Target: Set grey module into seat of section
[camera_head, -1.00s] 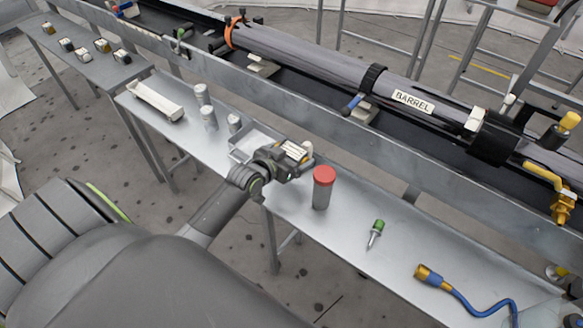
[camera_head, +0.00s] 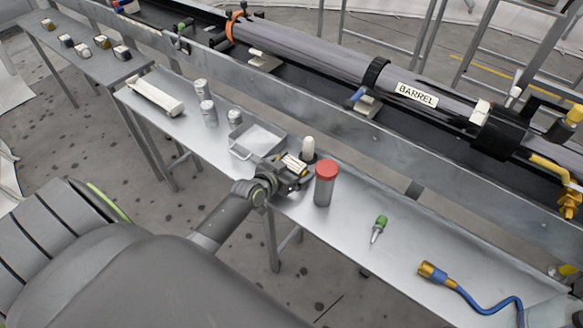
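My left gripper (camera_head: 296,172) is low over the front bench, between a shallow grey tray (camera_head: 256,140) and a grey canister with a red cap (camera_head: 325,186). Its fingers are too small and dark to tell whether they are open or hold anything. Several small block modules stand on the far left bench; one (camera_head: 66,40) looks dark grey, but I cannot tell which is the task's grey module. A long grey tube labelled BARREL (camera_head: 320,58) lies in the rail behind the bench. No seat can be made out clearly. My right gripper is out of view.
The front bench (camera_head: 345,235) also carries a white trough (camera_head: 155,96), several grey cylinders (camera_head: 209,113), a white-topped black piece (camera_head: 308,149), a green-handled tool (camera_head: 379,228) and a blue hose (camera_head: 478,298). A metal rail wall (camera_head: 350,130) runs behind it.

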